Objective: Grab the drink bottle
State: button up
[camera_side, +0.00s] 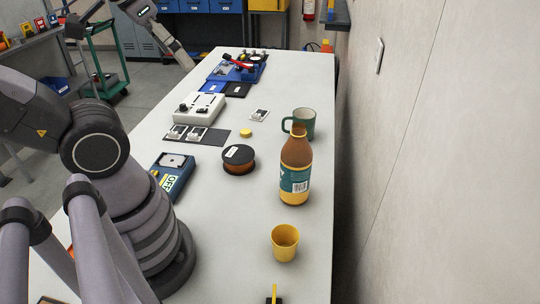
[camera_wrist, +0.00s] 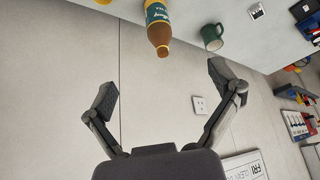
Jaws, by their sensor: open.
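The drink bottle (camera_side: 295,170) stands upright on the table's right side, with amber-brown glass and a teal and yellow label. In the wrist view the bottle (camera_wrist: 158,28) points cap-down in the picture at the top middle, with its base cut off by the edge. My gripper (camera_wrist: 162,78) has its two fingers spread wide, with nothing between them. The bottle's cap lies above the line between the fingertips in the picture, apart from both fingers. I cannot make out the gripper in the side view.
A green mug (camera_side: 304,122) stands close behind the bottle and a yellow cup (camera_side: 285,242) in front. A dark spool (camera_side: 238,159) lies to its left, with a blue meter (camera_side: 172,172) beyond. A wall (camera_side: 430,150) runs along the table's right side.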

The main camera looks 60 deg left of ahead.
dwell(0.3)
jog(key=n+t+h, duration=0.2)
jog(key=n+h, duration=1.3)
jog(key=n, duration=0.5)
send_near(296, 170)
notch_tip(296, 170, up, 4)
jog(key=s, duration=0.3)
jog(key=a+f+n+t+y, duration=0.1)
jog(key=f+n+t, duration=0.1)
jog(key=f, duration=0.1)
jog(key=a+f+n+t+y, duration=0.1)
jog(key=f+n+t, duration=0.1)
jog(key=f+n, duration=0.1)
jog(key=f+n+t+y, duration=0.1)
jog(key=f+n+t, duration=0.1)
jog(key=f+n, duration=0.1)
jog(key=shift+s+a+y, duration=0.15)
jog(key=shift+a+y, duration=0.15)
jog(key=shift+a, duration=0.1)
jog(key=x, duration=0.8)
jog(key=shift+r+x, duration=0.2)
jog(key=shift+x, duration=0.75)
jog(key=shift+r+x, duration=0.15)
jog(key=shift+x, duration=0.75)
jog(key=shift+r+x, duration=0.2)
jog(key=shift+x, duration=0.75)
jog(key=shift+c, duration=0.3)
